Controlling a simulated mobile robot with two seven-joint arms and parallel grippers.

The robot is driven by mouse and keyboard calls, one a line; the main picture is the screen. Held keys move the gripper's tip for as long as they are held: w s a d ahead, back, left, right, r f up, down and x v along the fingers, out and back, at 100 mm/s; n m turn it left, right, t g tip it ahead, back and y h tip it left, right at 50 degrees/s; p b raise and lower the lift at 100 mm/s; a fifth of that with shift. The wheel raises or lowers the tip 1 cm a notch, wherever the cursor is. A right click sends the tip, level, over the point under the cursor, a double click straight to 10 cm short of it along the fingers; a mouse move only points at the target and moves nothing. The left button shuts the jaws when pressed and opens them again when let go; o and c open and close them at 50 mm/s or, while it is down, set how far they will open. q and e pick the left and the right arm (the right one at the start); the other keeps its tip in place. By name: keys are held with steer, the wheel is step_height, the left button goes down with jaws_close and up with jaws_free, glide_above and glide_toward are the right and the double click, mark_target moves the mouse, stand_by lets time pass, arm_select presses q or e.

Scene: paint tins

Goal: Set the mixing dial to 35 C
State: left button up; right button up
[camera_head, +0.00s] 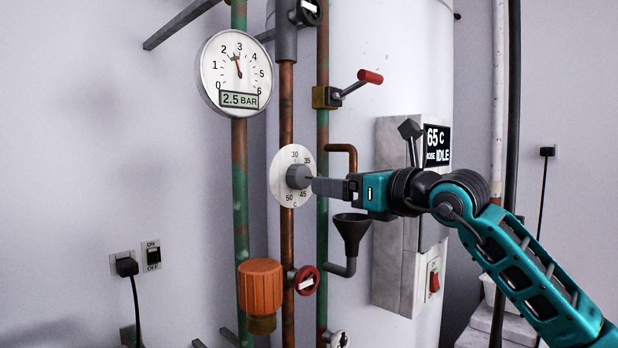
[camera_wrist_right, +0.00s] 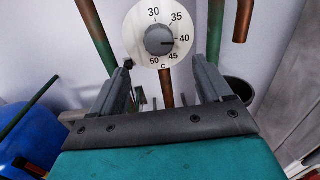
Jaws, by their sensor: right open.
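The mixing dial is a round white plate (camera_head: 283,196) on a copper pipe, marked from 30 to 50 C. Its grey knob (camera_head: 299,176) sits at the centre. In the right wrist view the knob (camera_wrist_right: 159,40) has a dark pointer mark aimed right, at about 40. My right gripper (camera_head: 318,185) comes in from the right with its fingertips close to the knob. In the wrist view my gripper (camera_wrist_right: 163,64) is open and empty, with the knob centred between and beyond the fingers. I cannot tell whether a finger touches it. My left gripper is not in view.
A pressure gauge (camera_head: 236,74) hangs above left. A red-handled lever (camera_head: 370,77), a dark funnel (camera_head: 351,229), an orange cap (camera_head: 260,286) and a red valve wheel (camera_head: 306,280) surround the dial. A grey control box (camera_head: 395,250) stands right, with a display (camera_head: 437,146) reading 65 C and IDLE.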

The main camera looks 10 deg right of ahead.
mark_target(304, 179)
steer(key=p+x, duration=0.1)
steer(key=x, duration=0.6)
steer(key=shift+w+a+r, duration=0.1)
steer(key=shift+a, duration=0.05)
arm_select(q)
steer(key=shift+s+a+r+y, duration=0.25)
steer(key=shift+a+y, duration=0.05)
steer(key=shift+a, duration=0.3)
arm_select(e)
steer(key=shift+w+a, duration=0.3)
steer(key=shift+w, duration=0.25)
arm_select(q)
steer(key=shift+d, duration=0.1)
arm_select(e)
steer(key=c, duration=1)
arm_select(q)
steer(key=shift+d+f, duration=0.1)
arm_select(e)
steer(key=shift+c, duration=0.2)
